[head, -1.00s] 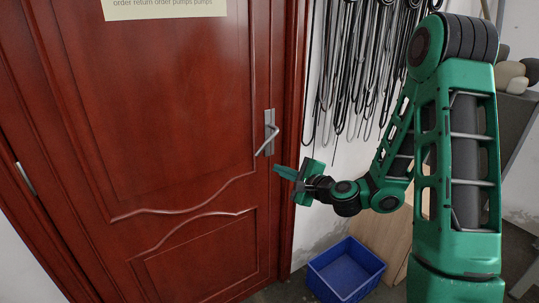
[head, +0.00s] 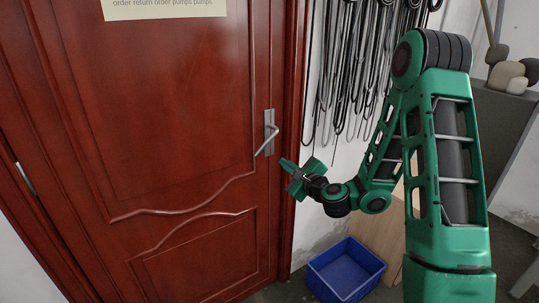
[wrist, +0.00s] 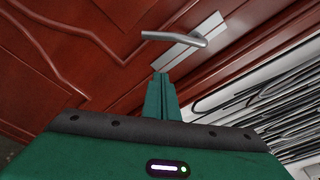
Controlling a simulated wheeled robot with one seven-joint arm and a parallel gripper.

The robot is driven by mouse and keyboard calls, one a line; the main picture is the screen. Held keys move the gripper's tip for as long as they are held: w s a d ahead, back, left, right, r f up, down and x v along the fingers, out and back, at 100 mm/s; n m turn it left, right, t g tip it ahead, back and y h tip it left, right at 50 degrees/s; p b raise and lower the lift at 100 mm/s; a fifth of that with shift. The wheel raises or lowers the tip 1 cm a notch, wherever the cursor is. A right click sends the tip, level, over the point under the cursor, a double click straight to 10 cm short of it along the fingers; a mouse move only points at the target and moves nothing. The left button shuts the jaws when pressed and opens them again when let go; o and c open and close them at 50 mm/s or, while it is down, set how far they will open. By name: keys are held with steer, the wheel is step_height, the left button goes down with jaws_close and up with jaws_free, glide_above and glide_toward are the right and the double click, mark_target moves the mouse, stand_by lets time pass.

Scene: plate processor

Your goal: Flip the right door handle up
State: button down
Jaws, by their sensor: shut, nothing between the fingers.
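The right door handle (head: 266,142) is a silver lever on a tall metal plate at the right edge of a red-brown wooden door (head: 190,110). In the head view the lever slants down and to the left. In the wrist view the lever (wrist: 172,38) and its plate show at the top, beyond my fingertips. My gripper (head: 284,163) is shut and empty. It is to the right of the lever and a little lower, apart from it. In the wrist view the closed green fingers (wrist: 160,78) point toward the plate.
Black cables (head: 350,70) hang on the wall right of the door frame. A blue crate (head: 345,270) stands on the floor below my arm, beside a wooden board. Another metal piece (head: 25,178) is at the door's left edge. A yellow sign (head: 165,8) is high on the door.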

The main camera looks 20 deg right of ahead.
steer(key=w+a+r, duration=0.1)
steer(key=w+a, duration=0.2)
steer(key=w, duration=0.3)
steer(key=shift+a+r, duration=0.4)
steer(key=shift+w+d, duration=0.1)
steer(key=shift+d, duration=0.05)
stand_by(0.4)
steer(key=shift+r, duration=0.1)
